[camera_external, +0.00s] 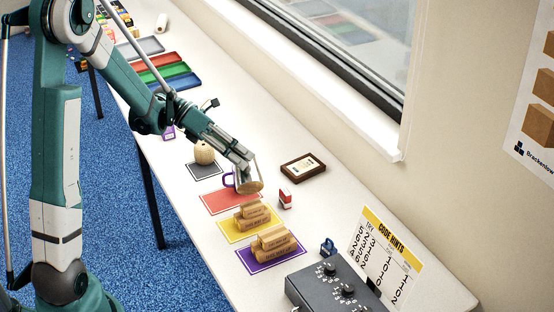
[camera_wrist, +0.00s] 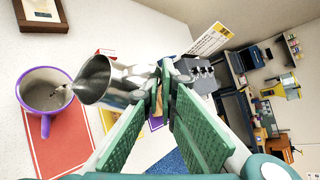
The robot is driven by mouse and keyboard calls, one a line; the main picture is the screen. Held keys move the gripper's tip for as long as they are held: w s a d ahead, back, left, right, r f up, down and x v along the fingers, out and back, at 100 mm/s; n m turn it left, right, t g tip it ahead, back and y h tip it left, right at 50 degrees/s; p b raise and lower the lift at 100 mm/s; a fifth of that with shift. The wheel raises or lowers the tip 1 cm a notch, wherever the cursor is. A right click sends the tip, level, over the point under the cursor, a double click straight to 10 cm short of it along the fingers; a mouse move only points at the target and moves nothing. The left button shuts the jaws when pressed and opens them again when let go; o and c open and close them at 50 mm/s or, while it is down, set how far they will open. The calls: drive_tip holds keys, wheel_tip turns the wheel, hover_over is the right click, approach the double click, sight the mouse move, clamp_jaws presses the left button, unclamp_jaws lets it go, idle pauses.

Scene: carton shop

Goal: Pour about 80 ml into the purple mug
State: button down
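The purple mug (camera_external: 228,180) stands upright at the back edge of the red mat. In the wrist view the mug (camera_wrist: 47,116) is at the left, with its handle toward the bottom and its open mouth in view. A metal pitcher (camera_wrist: 97,80) is tilted with its mouth toward the mug; it also shows in the external view (camera_external: 250,186). A pale streak, apparently liquid, runs from the pitcher's lip into the mug. My gripper (camera_wrist: 163,88) is shut on the pitcher's handle side and holds it above the table. The level in the mug is unclear.
The red mat (camera_external: 222,203) lies under this spot. Wooden block stacks (camera_external: 252,216) stand on the yellow and purple mats in front. A red-and-white box (camera_external: 285,199) and brown frame (camera_external: 303,167) are to the right. A beige round object (camera_external: 204,152) stands behind on a dark mat.

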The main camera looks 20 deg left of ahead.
drive_tip(key=shift+w+a+b, duration=0.1)
drive_tip(key=shift+w+b, duration=0.1)
drive_tip(key=shift+b, duration=0.15)
drive_tip(key=shift+w+a+r+n+g+h+b, duration=0.15)
drive_tip(key=shift+w+a+h+b, duration=0.05)
drive_tip(key=shift+w, duration=0.15)
drive_tip(key=shift+w+a+r+n+g+h+b, duration=0.1)
drive_tip(key=shift+w+a+n+g+h+b, duration=0.1)
drive_tip(key=shift+w, duration=0.1)
idle(0.9)
drive_tip(key=shift+s+d+y+p, duration=0.3)
drive_tip(key=shift+s+d+p, duration=0.35)
drive_tip(key=shift+s, duration=0.2)
drive_tip(key=shift+s+d+r+m+t+p, duration=0.15)
drive_tip(key=shift+s+m+t+p, duration=0.15)
drive_tip(key=shift+m+t+p, duration=0.3)
drive_tip(key=shift+s+d+t+y+p, duration=0.2)
drive_tip(key=shift+s+t+y+p, duration=0.15)
drive_tip(key=shift+p, duration=0.45)
drive_tip(key=shift+w+f, duration=0.1)
drive_tip(key=shift+f, duration=0.3)
